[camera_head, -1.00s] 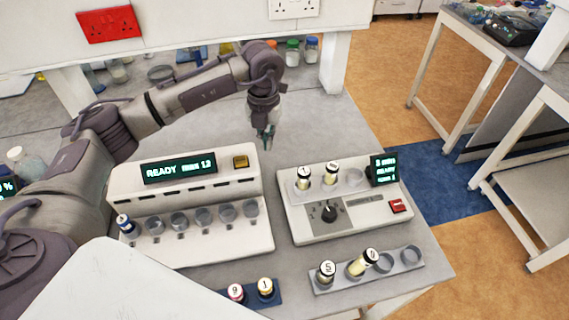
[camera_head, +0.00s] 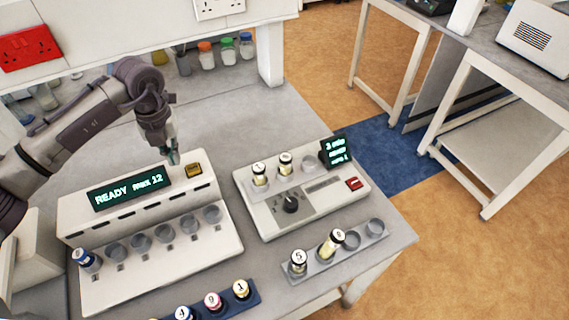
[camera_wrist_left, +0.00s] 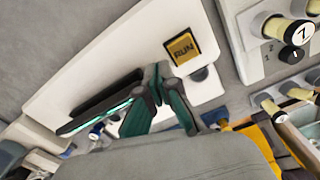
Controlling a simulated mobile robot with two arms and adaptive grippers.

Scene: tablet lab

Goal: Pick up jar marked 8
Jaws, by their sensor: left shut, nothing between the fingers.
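I cannot read an 8 with certainty on any jar. One jar with a white cap and dark marking (camera_head: 330,246) leans in the front grey rack (camera_head: 322,273), beside an upright jar marked 5 (camera_head: 298,263). A blue-banded jar with an unclear mark (camera_head: 88,260) stands at the left end of the READY machine (camera_head: 140,205). My left gripper (camera_head: 173,157) is shut and empty, above the back of that machine, just left of its yellow RUN button (camera_head: 193,170). In the left wrist view its closed fingers (camera_wrist_left: 157,82) show over the machine. My right gripper is not in view.
Two jars (camera_head: 259,175) (camera_head: 285,164) stand in the right-hand device (camera_head: 325,205). A blue rack (camera_head: 252,290) in front holds jars marked 4, 9 and 1. Bottles (camera_head: 226,50) stand at the back under the shelf. The bench behind the devices (camera_head: 225,115) is clear.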

